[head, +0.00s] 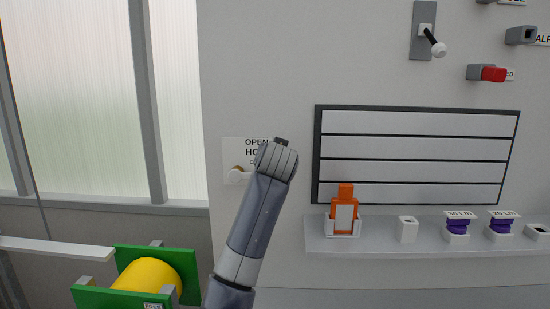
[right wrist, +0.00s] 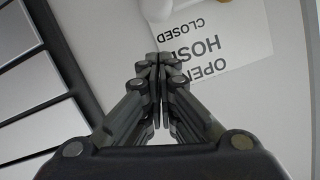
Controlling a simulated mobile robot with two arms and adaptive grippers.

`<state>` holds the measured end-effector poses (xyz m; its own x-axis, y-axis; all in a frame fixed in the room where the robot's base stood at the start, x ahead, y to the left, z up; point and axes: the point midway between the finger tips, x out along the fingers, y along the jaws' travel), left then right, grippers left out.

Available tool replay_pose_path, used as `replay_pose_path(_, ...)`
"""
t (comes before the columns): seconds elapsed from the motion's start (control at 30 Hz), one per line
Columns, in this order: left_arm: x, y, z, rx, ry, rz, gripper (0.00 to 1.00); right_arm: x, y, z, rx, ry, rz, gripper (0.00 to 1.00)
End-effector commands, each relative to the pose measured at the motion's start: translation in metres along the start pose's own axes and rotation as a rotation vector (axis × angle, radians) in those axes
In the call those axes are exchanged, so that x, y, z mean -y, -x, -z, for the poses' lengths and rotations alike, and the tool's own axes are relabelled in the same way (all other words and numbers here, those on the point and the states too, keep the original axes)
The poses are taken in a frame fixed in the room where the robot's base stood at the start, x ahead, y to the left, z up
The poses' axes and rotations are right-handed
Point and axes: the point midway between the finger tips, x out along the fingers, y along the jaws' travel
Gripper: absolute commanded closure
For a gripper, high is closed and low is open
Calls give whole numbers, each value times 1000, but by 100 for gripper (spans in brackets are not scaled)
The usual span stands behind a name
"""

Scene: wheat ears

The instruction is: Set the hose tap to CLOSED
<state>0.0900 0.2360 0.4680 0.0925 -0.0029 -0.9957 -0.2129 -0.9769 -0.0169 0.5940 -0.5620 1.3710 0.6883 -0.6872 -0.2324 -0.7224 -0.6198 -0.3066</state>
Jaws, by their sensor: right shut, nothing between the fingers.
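In the right wrist view the sign (right wrist: 225,38) appears upside down with OPEN, HOSE and CLOSED, and a white rounded part of the tap (right wrist: 156,8) shows at the top edge. My right gripper (right wrist: 158,58) is shut and empty in front of the sign, apart from the tap. In the head view it is mostly hidden behind my wrist. My left gripper is not in view.
A slatted panel (head: 415,148) hangs right of the sign, above a shelf (head: 400,242) with an orange bottle (head: 344,212) and small holders. A lever (head: 432,40) and a red-ended fitting (head: 490,73) are higher up. A yellow drum (head: 147,276) between green plates stands lower left.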

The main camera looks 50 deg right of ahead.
Motion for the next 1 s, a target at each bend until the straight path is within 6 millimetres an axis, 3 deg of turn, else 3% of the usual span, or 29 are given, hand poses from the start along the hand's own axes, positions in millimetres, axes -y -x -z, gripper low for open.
replay_pose_path(0.07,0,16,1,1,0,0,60,6,0,16,0,0,1,100)
replay_pose_path(0.2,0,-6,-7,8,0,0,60,4,27,6,-5,-4,4,100)
replay_pose_path(0.53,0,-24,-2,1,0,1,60,5,86,8,-3,-2,2,100)
replay_pose_path(0.7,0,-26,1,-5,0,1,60,5,98,9,-1,0,1,100)
replay_pose_path(1.0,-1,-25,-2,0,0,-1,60,6,99,9,-1,0,1,100)
